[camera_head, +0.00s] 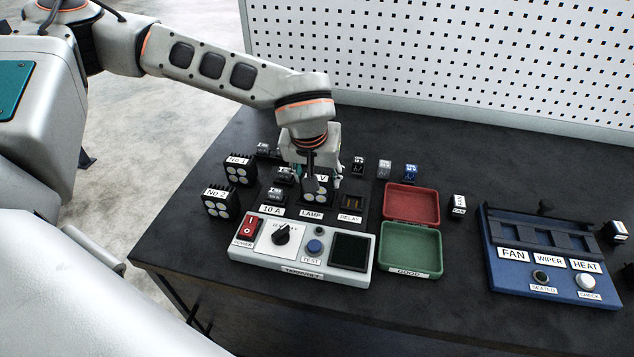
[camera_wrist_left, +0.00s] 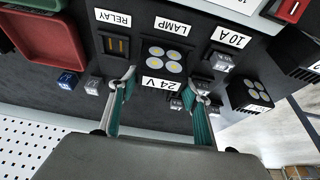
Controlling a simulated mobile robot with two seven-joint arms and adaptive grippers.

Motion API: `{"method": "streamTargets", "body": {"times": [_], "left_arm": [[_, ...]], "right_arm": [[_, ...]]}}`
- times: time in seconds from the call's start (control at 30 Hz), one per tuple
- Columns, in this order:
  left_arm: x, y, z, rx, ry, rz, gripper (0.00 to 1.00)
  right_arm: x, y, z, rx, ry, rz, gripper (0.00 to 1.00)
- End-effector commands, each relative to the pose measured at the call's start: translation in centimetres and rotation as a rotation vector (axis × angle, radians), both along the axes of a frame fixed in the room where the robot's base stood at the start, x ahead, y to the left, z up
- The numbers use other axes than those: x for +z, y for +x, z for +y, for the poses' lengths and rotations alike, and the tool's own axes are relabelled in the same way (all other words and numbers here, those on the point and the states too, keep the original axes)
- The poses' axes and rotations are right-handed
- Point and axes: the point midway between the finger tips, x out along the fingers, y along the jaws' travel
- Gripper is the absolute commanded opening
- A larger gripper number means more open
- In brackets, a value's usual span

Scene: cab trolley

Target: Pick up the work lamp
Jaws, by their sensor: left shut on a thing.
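The work lamp (camera_head: 319,194) is a black block with round white-yellow lights and a "24 V" label. It stands upright at the LAMP label of the test unit (camera_head: 362,282), and also shows in the left wrist view (camera_wrist_left: 166,61). My left gripper (camera_head: 315,178) reaches down from behind it and is shut on it, one green-padded finger on each side in the left wrist view (camera_wrist_left: 160,84). The lamp's underside is hidden, so I cannot tell whether it is seated or slightly raised. My right gripper is not in view.
Lamps marked No 1 (camera_head: 239,171) and No 2 (camera_head: 220,204) stand to the left. Small relays (camera_head: 384,169) stand behind. A red tray (camera_head: 437,205) and a green tray (camera_head: 439,256) lie right, then a blue fuse panel (camera_head: 500,290). A white pegboard (camera_head: 450,60) closes the back.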

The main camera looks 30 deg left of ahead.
Motion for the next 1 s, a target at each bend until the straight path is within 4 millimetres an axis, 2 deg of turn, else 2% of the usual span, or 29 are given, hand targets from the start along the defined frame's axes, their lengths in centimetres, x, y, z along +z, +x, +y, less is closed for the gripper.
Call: {"method": "streamTargets", "body": {"times": [0.17, 0.37, 1.0], "left_arm": [[0.5, 0.1, 0.0, 0.001, -0.001, -0.002, 0.12], [2.4, 0.2, 0.0, 0.001, -0.001, -0.006, 0.12], [15.5, 0.1, 0.0, 0.001, -0.001, -0.006, 0.12]], "right_arm": [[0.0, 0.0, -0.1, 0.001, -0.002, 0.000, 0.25], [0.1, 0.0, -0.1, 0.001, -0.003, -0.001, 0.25], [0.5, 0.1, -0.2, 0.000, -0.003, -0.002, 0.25]]}}
